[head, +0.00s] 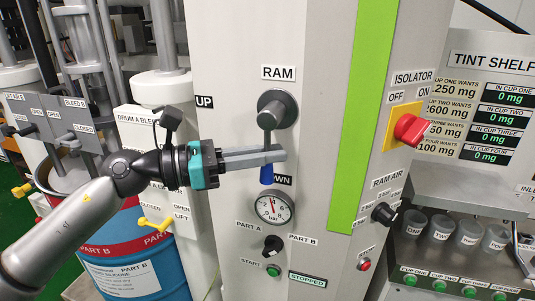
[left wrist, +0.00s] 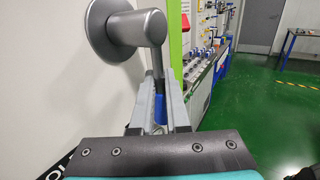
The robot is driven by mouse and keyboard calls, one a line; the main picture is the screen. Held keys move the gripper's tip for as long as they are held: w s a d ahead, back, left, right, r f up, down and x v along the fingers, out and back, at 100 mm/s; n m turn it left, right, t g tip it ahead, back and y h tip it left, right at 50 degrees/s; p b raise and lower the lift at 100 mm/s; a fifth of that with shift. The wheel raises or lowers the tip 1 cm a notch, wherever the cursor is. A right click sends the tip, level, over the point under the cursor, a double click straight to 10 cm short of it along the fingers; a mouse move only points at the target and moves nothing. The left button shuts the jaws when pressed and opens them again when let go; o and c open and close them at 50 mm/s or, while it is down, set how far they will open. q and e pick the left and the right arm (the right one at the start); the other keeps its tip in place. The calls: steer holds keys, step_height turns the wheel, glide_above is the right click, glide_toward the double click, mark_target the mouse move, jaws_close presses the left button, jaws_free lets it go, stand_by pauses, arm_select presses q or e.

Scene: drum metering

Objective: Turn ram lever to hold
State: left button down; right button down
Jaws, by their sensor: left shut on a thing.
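The ram lever has a round grey hub (head: 276,108) on the pale cabinet front, under the RAM label (head: 278,73). Its arm hangs straight down to a blue handle (head: 266,175), which points at the partly hidden DOWN label (head: 285,181). The UP label (head: 204,102) is to the left of the hub. My left gripper (head: 275,157) comes in from the left and is shut on the lever, around the upper part of the handle. In the left wrist view the blue handle (left wrist: 160,108) sits between the two grey fingers. My right gripper is out of view.
A pressure gauge (head: 274,207) is just below the handle. A part selector knob (head: 272,244) and a green start button (head: 273,270) are lower. A red isolator switch (head: 410,129) and ram air knob (head: 384,213) are to the right. A blue drum (head: 140,255) stands at the left.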

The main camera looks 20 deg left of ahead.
mark_target(241, 143)
arm_select(q)
steer(key=shift+f, duration=0.45)
steer(key=a+m+g+y+p, duration=0.1)
steer(key=y+p, duration=0.1)
steer(key=a+r+m+y+p, duration=0.1)
steer(key=y+p, duration=0.1)
steer(key=a+r+m+g+y+p, duration=0.1)
steer(key=a+y+p, duration=0.1)
steer(key=y, duration=0.1)
steer(key=shift+a+m+g, duration=0.1)
steer(key=shift+m+g, duration=0.2)
steer(key=shift+f, duration=0.1)
steer(key=c, duration=1.1)
jaws_free()
steer(key=shift+o, duration=1.4)
steer(key=shift+w+a, duration=0.1)
steer(key=shift+a, duration=0.1)
steer(key=shift+d+r, duration=0.1)
steer(key=shift+r, duration=0.1)
